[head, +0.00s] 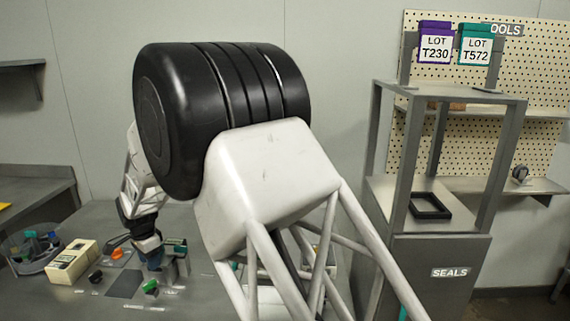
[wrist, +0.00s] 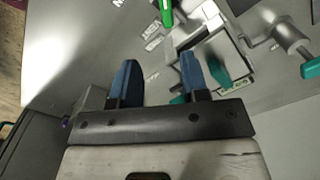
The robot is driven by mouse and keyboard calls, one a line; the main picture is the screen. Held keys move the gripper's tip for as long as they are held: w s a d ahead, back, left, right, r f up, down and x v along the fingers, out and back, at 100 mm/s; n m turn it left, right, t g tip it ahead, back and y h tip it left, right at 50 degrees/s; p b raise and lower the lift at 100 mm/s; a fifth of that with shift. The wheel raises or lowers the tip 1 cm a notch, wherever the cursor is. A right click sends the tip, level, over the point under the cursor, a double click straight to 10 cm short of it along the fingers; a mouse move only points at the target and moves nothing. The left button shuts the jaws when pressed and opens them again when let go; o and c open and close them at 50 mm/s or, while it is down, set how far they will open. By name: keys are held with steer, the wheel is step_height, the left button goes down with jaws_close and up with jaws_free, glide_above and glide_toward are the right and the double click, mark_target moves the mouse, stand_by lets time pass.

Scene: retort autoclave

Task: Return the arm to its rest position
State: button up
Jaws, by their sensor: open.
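My gripper (wrist: 157,72) shows in the wrist view with its two blue fingers apart and nothing held between them. In the head view my gripper (head: 149,254) points down over the grey work table (head: 95,222), left of the large black joint of my arm. My arm's black joint and white links fill the middle of the head view and hide part of the table. In the wrist view a metal fixture (wrist: 205,35) with a teal part (wrist: 218,72) lies beyond the right finger, apart from it as far as I can tell.
A clear bin (head: 32,250), a cream box (head: 72,261) and several small parts lie on the table's left. At the right stands a grey frame with a black square ring (head: 430,206) on its shelf. Lot tags (head: 435,45) hang above. A green-handled item (wrist: 167,13) shows in the wrist view.

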steer(key=s+d+r+n, duration=0.15)
steer(key=d+r, duration=0.45)
steer(key=d, duration=0.7)
steer(key=s+d+r+n+t, duration=0.1)
steer(key=s+d+r, duration=0.2)
steer(key=d+r, duration=0.7)
steer(key=s+d+r+n, duration=0.1)
steer(key=s+d+r, duration=0.15)
steer(key=d, duration=1.25)
steer(key=s+d+r+n+t, duration=0.1)
steer(key=s+d+r+n, duration=0.15)
steer(key=s+d, duration=1.2)
steer(key=s+d+f, duration=0.2)
steer(key=s+d, duration=0.8)
steer(key=s, duration=0.3)
steer(key=shift+s+d+f+n+t, duration=0.2)
steer(key=shift+n+t, duration=0.1)
steer(key=shift+n, duration=0.1)
